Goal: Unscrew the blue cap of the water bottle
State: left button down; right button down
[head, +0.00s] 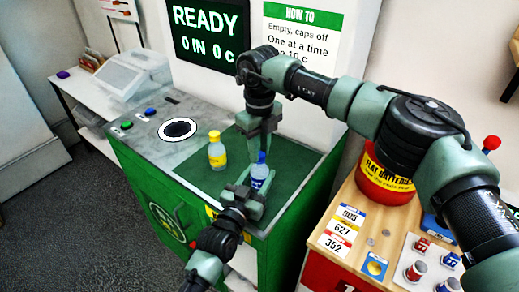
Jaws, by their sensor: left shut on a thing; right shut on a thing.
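The water bottle (259,173) stands upright on the green mat (290,152) of the machine top, with a clear body and a blue-and-white label. Its blue cap (261,157) is on the top of the bottle. My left gripper (256,188) comes in from below and is shut on the lower body of the bottle. My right gripper (262,148) points down from above, with its fingers at the blue cap, and is shut on it. The fingers hide part of the cap, so I cannot tell whether it still sits on the thread.
A yellow-capped bottle (217,151) stands left on the mat. A round intake hole (178,129) is further left, beside a green button (126,124) and a blue button (150,111). A red battery bucket (383,181) stands on the wooden counter at right.

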pick_arm(q)
jog(key=shift+f, duration=0.35)
pick_arm(e)
jog(key=n, duration=0.6)
jog(key=shift+s+a+n, duration=0.15)
jog(key=shift+s+n, duration=0.1)
jog(key=shift+n, duration=0.15)
jog(key=n, duration=1.2)
jog(key=shift+n, duration=0.4)
pick_arm(q)
jog(key=shift+a, duration=0.1)
pick_arm(e)
jog(key=n, duration=0.5)
jog(key=shift+d, duration=0.2)
jog(key=shift+r, duration=0.1)
pick_arm(q)
jog(key=shift+w, duration=0.1)
pick_arm(e)
jog(key=shift+w+r, duration=0.1)
jog(key=shift+r, duration=0.4)
jog(key=shift+d+r, duration=0.1)
jog(key=shift+r, duration=0.35)
